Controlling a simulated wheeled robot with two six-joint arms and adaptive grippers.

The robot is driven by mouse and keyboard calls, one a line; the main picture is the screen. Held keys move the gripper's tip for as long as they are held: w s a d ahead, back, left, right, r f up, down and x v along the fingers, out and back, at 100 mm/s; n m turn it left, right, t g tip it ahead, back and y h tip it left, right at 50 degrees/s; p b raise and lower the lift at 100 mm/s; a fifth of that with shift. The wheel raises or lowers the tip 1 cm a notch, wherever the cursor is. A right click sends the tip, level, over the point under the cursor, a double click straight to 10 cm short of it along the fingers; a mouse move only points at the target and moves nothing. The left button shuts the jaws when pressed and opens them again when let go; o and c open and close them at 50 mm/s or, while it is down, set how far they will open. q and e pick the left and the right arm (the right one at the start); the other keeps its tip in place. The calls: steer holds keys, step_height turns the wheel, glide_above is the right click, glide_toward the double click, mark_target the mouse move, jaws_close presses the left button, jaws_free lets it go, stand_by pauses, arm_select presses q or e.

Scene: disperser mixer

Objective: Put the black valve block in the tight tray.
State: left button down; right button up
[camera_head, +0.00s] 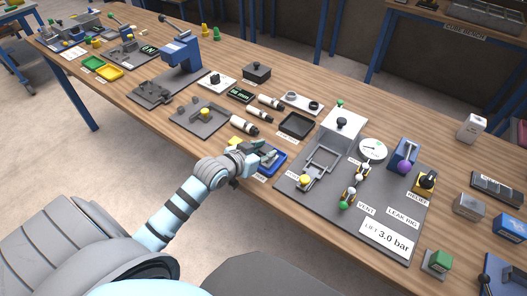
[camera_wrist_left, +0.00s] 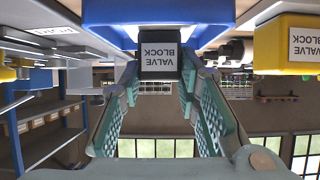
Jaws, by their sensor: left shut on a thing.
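My left gripper (camera_head: 262,150) is over a blue tray (camera_head: 274,166) near the table's front edge. In the left wrist view, which is upside down, the gripper (camera_wrist_left: 158,78) has its fingers closed on both sides of a black block (camera_wrist_left: 158,62) labelled VALVE BLOCK. The blue tray (camera_wrist_left: 105,12) lies right behind the block; I cannot tell whether the block touches it. In the head view the fingers mostly hide the block. I cannot read which tray is labelled tight. My right gripper is not in view.
A yellow valve block (camera_wrist_left: 290,45) shows beside the blue tray in the wrist view. The leak rig plate (camera_head: 330,205) lies to the right, with a clamp, gauge and valves. A dark empty tray (camera_head: 297,124) and several white cylinders (camera_head: 244,126) lie behind the gripper.

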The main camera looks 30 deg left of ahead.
arm_select(q)
steer(key=shift+f, duration=0.1)
steer(key=c, duration=1.2)
jaws_free()
steer(key=shift+r, duration=0.25)
steer(key=d+p+v, duration=0.1)
steer(key=p+v, duration=0.3)
steer(key=v, duration=0.8)
steer(key=shift+a, duration=0.45)
steer(key=shift+f, duration=0.1)
